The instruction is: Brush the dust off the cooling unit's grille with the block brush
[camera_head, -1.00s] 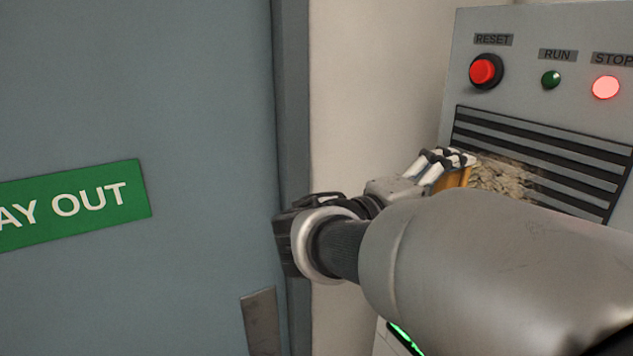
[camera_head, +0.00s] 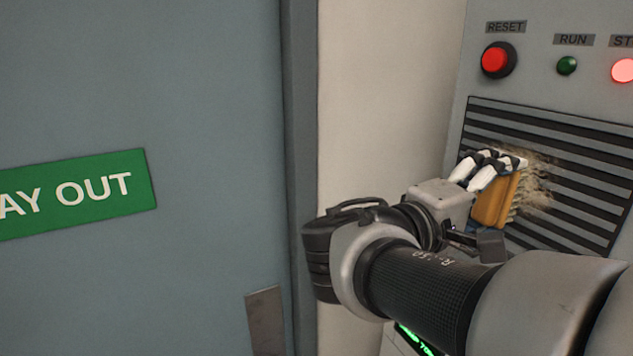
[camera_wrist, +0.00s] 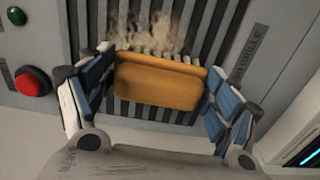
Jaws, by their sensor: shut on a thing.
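The cooling unit's grille (camera_head: 585,209) is a panel of dark slots on the grey unit at the right of the head view; it also shows in the wrist view (camera_wrist: 211,22). A pale brown patch of dust (camera_head: 538,178) lies on its left-middle part, and in the wrist view dust (camera_wrist: 150,36) shows beyond the brush. My gripper (camera_head: 497,170) is shut on the block brush (camera_head: 492,202), which has an orange-brown wooden block and pale bristles. In the wrist view the brush (camera_wrist: 160,84) sits between the two fingers, bristles toward the grille. The bristles appear at the dust; exact contact is unclear.
Above the grille are a red RESET button (camera_head: 494,61), a green RUN lamp (camera_head: 567,66) and a lit STOP lamp (camera_head: 624,70). A blue-grey door (camera_head: 130,90) with a green sign (camera_head: 75,196) stands at left. A bare pale wall (camera_head: 385,100) lies between.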

